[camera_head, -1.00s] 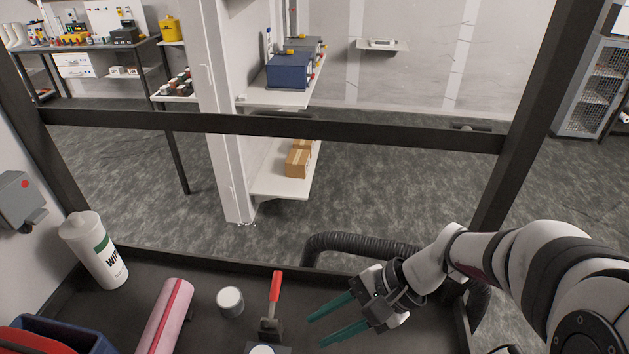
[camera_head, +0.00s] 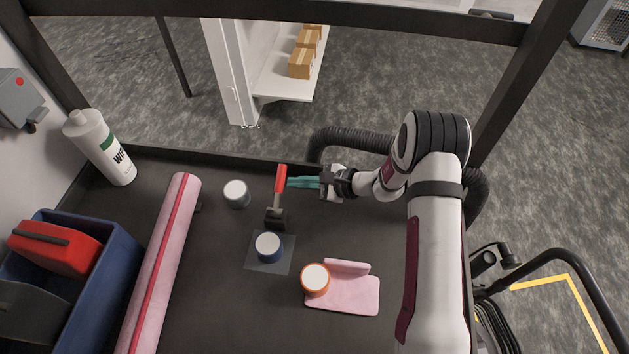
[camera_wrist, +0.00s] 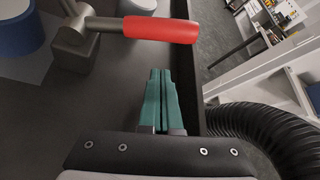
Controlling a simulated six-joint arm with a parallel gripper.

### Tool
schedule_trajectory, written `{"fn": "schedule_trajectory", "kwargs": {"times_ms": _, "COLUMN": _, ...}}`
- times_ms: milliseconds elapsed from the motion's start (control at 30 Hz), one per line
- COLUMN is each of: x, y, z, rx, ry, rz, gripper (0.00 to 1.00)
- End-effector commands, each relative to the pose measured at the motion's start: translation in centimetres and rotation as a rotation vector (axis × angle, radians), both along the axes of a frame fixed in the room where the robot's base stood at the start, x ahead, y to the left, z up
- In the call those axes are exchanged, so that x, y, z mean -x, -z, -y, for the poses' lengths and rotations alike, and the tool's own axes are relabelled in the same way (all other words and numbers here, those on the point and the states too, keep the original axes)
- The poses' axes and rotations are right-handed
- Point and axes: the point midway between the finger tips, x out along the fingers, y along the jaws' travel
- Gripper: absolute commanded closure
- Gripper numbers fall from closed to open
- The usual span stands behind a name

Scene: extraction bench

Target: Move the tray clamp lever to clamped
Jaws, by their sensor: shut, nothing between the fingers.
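The tray clamp lever has a red handle (camera_head: 281,179) on a dark metal base (camera_head: 276,219). In the head view the handle points up and away from the base, toward the bench's far edge. My gripper (camera_head: 294,182) is shut and empty, with its green fingertips just right of the red handle. In the wrist view the red handle (camera_wrist: 160,29) lies across the picture beyond the shut fingertips (camera_wrist: 161,72). A small gap shows there. I cannot tell from the head view whether they touch.
A blue jar with a white lid (camera_head: 268,246) stands in front of the lever base. A white-lidded jar (camera_head: 236,194) stands left of the lever. An orange jar (camera_head: 315,280) is by a pink pad (camera_head: 345,295). A pink roll (camera_head: 165,255) and blue bin (camera_head: 110,265) lie left.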

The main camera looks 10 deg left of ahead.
Motion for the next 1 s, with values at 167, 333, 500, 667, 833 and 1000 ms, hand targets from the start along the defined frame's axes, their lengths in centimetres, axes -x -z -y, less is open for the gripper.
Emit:
{"fn": "schedule_trajectory", "kwargs": {"times_ms": 167, "x": 0.9, "y": -2.2, "z": -0.4, "rx": 0.001, "ry": 0.000, "rz": 0.003, "gripper": 1.00}}
{"fn": "schedule_trajectory", "kwargs": {"times_ms": 333, "x": 1.2, "y": -2.8, "z": -0.5, "rx": 0.001, "ry": 0.000, "rz": 0.002, "gripper": 1.00}}
{"fn": "schedule_trajectory", "kwargs": {"times_ms": 500, "x": 1.2, "y": -2.8, "z": -0.5, "rx": 0.001, "ry": 0.000, "rz": 0.002, "gripper": 1.00}}
{"fn": "schedule_trajectory", "kwargs": {"times_ms": 667, "x": 1.2, "y": -2.9, "z": -0.5, "rx": 0.000, "ry": 0.001, "rz": 0.005, "gripper": 1.00}}
{"fn": "schedule_trajectory", "kwargs": {"times_ms": 833, "x": 1.3, "y": -3.1, "z": -0.5, "rx": 0.000, "ry": -0.001, "rz": 0.040, "gripper": 1.00}}
{"fn": "schedule_trajectory", "kwargs": {"times_ms": 1000, "x": 1.4, "y": -3.4, "z": -0.5, "rx": 0.000, "ry": 0.001, "rz": 0.068, "gripper": 1.00}}
